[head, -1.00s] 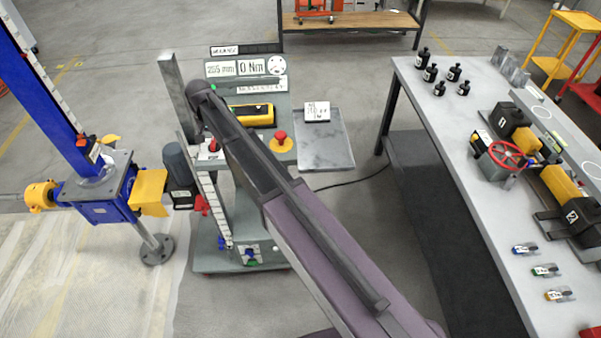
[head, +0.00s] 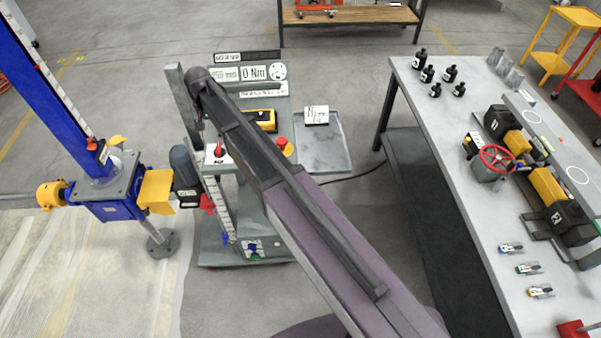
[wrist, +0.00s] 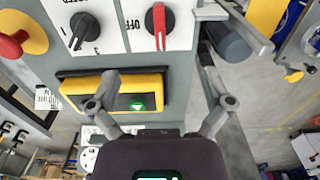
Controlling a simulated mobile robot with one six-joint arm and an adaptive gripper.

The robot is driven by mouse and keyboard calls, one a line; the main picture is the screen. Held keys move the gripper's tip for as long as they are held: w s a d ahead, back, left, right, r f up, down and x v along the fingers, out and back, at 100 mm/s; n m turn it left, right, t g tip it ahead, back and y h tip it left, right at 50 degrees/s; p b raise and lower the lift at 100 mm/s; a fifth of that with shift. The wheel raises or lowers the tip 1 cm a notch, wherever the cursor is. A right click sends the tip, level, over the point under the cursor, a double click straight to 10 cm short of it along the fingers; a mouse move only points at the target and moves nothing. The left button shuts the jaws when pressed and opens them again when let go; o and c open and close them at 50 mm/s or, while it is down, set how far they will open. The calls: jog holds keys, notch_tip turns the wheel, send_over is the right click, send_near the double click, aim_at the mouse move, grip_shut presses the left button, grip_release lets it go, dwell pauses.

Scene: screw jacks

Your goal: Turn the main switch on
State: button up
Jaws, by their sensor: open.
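The main switch looks to be the red rotary knob (wrist: 159,26) on a white plate marked OFF in the wrist view. Its handle stands upright in that picture, and the OFF mark is to its left. In the head view the red knob (head: 219,150) shows small on the console (head: 225,222), left of the arm. My gripper (wrist: 162,103) is open and empty, its fingers spread wide below the knob in the wrist view, apart from it. In the head view the arm end hangs over the console's left side, and the fingers are not clear.
Beside the switch are a black selector knob (wrist: 84,30), a red mushroom button (wrist: 12,45) on yellow, and a yellow-framed box (wrist: 115,92) with a green button. A grey motor (wrist: 228,40) lies right of the switch. A blue screw jack (head: 105,200) stands left of the console.

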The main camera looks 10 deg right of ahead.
jog(key=shift+r+p, duration=2.5)
jog(key=shift+r, duration=0.3)
jog(key=s+d+f+b, duration=0.2)
jog(key=d+f+b, duration=0.1)
jog(key=d, duration=0.1)
jog(key=s+d+f+b, duration=0.2)
jog(key=d+f+b, duration=0.1)
jog(key=d, duration=0.2)
jog(key=s+d+f+b, duration=0.2)
jog(key=d+f+b, duration=0.1)
jog(key=d, duration=0.2)
jog(key=shift+s+d+f, duration=0.1)
jog(key=shift+d, duration=0.05)
jog(key=s+d+f+b, duration=0.9)
jog(key=d, duration=0.3)
jog(key=shift+n, duration=0.4)
jog(key=shift+d, duration=0.1)
jog(key=s+d, duration=0.6)
jog(key=s, duration=0.1)
